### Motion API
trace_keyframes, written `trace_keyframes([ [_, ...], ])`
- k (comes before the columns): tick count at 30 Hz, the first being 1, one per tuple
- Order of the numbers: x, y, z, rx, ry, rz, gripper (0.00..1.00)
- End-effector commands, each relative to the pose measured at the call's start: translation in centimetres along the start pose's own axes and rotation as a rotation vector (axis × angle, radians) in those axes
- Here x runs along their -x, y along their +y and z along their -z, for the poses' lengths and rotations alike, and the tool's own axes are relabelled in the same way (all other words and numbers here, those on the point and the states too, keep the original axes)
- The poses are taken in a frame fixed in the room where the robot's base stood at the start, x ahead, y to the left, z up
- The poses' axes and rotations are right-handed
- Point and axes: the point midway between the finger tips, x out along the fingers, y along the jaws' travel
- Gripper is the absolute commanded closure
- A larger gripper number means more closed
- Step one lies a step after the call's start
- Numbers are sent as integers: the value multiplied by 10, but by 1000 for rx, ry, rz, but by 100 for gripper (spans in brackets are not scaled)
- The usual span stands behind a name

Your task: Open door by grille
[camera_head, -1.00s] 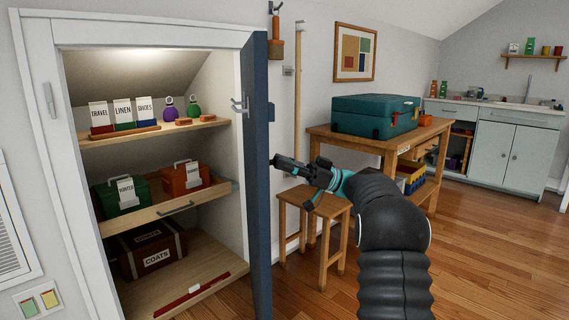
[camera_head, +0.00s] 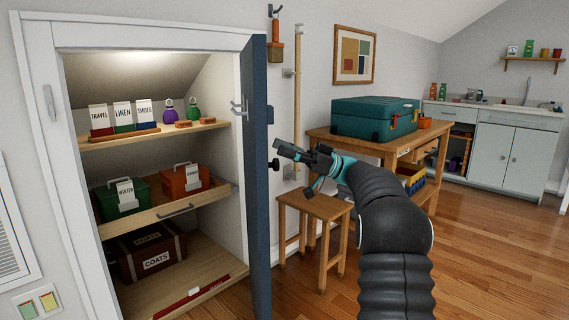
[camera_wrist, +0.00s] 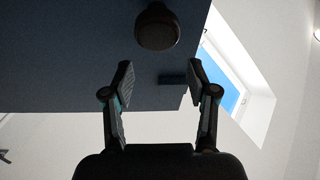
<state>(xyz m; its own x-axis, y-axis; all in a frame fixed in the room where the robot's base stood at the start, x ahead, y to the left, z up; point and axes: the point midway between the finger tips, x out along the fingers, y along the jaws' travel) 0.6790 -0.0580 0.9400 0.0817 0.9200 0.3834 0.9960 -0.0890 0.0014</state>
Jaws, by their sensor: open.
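The dark blue door (camera_head: 256,180) of the wall cupboard stands open, seen almost edge-on in the head view. Its round dark knob (camera_head: 274,165) sticks out on the right face; it also shows in the wrist view (camera_wrist: 158,27), ahead of the fingers. My gripper (camera_head: 281,148) is open and empty, to the right of the door and a little above the knob in the head view. In the wrist view my two fingers (camera_wrist: 160,80) are spread apart, and the knob lies beyond their tips, not between them. The white grille (camera_head: 10,230) is on the wall at far left.
A wooden stool (camera_head: 315,205) stands below my arm. A workbench (camera_head: 372,143) with a teal case (camera_head: 375,117) is behind it. Floor at right is clear.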

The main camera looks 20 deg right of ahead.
Motion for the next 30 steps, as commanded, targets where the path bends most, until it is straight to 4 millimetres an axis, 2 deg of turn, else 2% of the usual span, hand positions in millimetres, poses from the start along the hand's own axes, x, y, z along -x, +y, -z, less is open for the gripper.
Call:
trace_keyframes([
  [3, -9, 0, 21, 4, -2, 1, 42],
  [9, -19, 0, 44, 2, -1, 1, 42],
  [21, -22, 0, 52, 0, 0, 0, 42],
  [23, -22, 0, 52, 1, 0, -1, 54],
  [28, -20, 14, 53, 65, 13, -66, 97],
  [30, -18, 29, 54, 120, 26, -138, 100],
])
